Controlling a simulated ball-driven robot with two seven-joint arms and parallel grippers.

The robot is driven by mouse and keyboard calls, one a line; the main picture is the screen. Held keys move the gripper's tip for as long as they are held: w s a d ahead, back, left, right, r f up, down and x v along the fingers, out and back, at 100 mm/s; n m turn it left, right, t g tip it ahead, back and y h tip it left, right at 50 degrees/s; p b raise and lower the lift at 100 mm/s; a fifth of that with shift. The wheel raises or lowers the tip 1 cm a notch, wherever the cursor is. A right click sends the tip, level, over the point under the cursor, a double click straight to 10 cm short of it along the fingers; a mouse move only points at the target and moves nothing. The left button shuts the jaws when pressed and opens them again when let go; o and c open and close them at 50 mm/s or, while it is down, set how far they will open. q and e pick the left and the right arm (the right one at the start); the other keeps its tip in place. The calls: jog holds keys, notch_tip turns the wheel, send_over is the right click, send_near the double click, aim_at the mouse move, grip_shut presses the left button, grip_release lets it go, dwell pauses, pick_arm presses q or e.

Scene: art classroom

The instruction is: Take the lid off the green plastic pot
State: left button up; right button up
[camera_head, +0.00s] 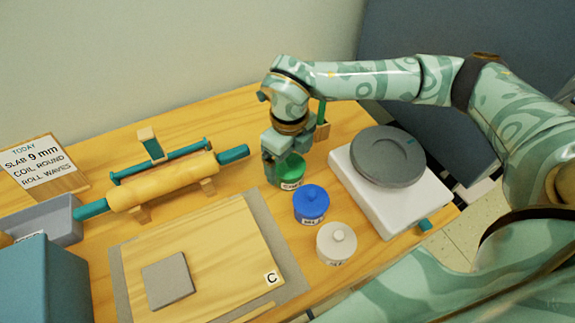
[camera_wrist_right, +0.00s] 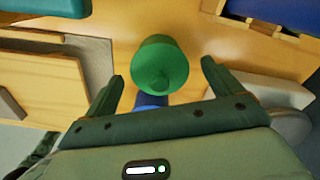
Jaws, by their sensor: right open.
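The green plastic pot (camera_head: 289,184) stands on the wooden table, at the back of a row of pots, with a pale label on its side. Its green lid (camera_head: 294,166) is on it, partly hidden by my right gripper (camera_head: 279,150). In the right wrist view the round lid with its small knob (camera_wrist_right: 160,65) shows between and beyond the two fingers of my right gripper (camera_wrist_right: 162,74). The fingers are spread apart with nothing clamped between them. My left gripper is in neither view.
A blue pot (camera_head: 311,204) and a white pot (camera_head: 336,243) stand close in front. A white device with a grey disc (camera_head: 388,156) is on the right. A rolling pin (camera_head: 162,181) and a board (camera_head: 215,242) with a grey slab lie left.

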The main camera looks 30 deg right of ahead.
jog(key=c, duration=1)
jog(key=shift+c, duration=0.2)
jog(key=shift+r, duration=0.15)
